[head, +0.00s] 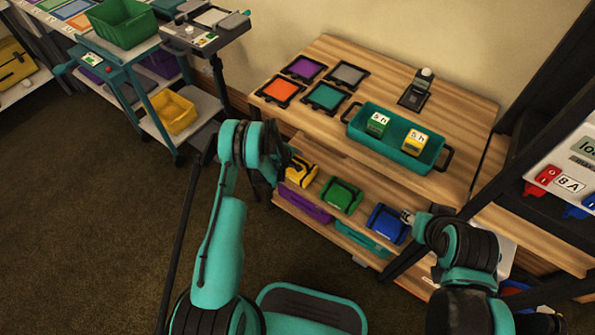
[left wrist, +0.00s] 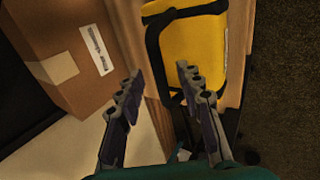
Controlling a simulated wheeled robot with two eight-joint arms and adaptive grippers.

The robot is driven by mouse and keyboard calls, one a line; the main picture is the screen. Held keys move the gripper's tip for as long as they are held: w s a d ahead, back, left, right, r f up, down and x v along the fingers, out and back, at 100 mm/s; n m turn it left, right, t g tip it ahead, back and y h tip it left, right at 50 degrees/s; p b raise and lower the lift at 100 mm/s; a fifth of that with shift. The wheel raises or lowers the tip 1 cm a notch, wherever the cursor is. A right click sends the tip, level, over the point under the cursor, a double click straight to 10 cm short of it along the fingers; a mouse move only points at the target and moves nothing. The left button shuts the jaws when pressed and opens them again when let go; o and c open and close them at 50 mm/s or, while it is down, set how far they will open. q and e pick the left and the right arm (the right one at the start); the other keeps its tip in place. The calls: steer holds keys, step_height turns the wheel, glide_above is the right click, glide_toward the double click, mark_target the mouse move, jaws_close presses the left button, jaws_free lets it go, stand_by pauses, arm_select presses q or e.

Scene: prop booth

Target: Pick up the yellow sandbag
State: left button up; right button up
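The yellow sandbag (head: 302,172) with black straps lies on the shelf below the wooden top, at the left end of a row. In the left wrist view the yellow sandbag (left wrist: 205,48) is just ahead, right of centre. My left gripper (left wrist: 158,76) is open and empty; its right finger overlaps the sandbag's near end, and contact cannot be told. In the head view my left gripper (head: 284,160) is at the sandbag's left side, mostly hidden by the wrist. My right gripper (head: 406,217) is near the blue bag; its fingers are too small to judge.
A green bag (head: 342,196) and a blue bag (head: 387,223) lie right of the sandbag. A purple bin (head: 302,207) is below. A cardboard box (left wrist: 70,55) stands left of my left fingers. A teal tray (head: 390,153) with two blocks is on the wooden top.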

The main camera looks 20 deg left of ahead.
arm_select(q)
jaws_close()
steer(key=shift+r, duration=0.1)
steer(key=shift+w, duration=0.1)
